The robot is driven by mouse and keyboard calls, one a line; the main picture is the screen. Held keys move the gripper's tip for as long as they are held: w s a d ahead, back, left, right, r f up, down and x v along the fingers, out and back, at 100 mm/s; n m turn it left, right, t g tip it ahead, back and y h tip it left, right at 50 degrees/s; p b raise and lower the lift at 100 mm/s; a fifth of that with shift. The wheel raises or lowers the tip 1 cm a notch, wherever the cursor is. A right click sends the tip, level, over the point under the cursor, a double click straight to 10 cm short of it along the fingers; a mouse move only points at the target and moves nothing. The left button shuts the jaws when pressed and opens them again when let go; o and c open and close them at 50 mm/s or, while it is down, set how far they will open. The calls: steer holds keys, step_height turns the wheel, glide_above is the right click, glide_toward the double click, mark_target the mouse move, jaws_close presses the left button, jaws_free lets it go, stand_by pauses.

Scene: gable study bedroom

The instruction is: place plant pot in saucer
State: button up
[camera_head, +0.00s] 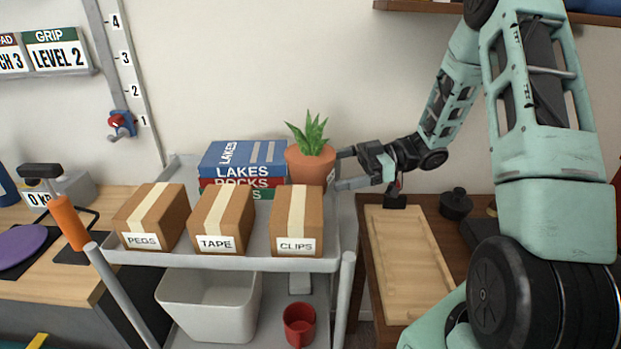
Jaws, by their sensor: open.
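The plant pot (310,168) is terracotta with a spiky green plant in it. It stands upright on the top shelf of a grey cart, behind the CLIPS box and beside a stack of books. My gripper (340,169) is open at the pot's right side, its two fingers pointing left towards it. One finger is farther back and the other nearer the front. Whether the fingertips touch the pot I cannot tell. I cannot make out a saucer for certain in this view.
Boxes marked PEGS (150,217), TAPE (222,219) and CLIPS (297,220) line the cart's front. LAKES and ROCKS books (243,158) lie left of the pot. A wooden tray (408,262) and a dark lidded item (456,204) are right; a purple disc (22,245) is left.

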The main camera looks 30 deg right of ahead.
mark_target(317, 174)
steer(key=x, duration=0.5)
steer(key=shift+a, duration=0.15)
steer(key=c, duration=1.6)
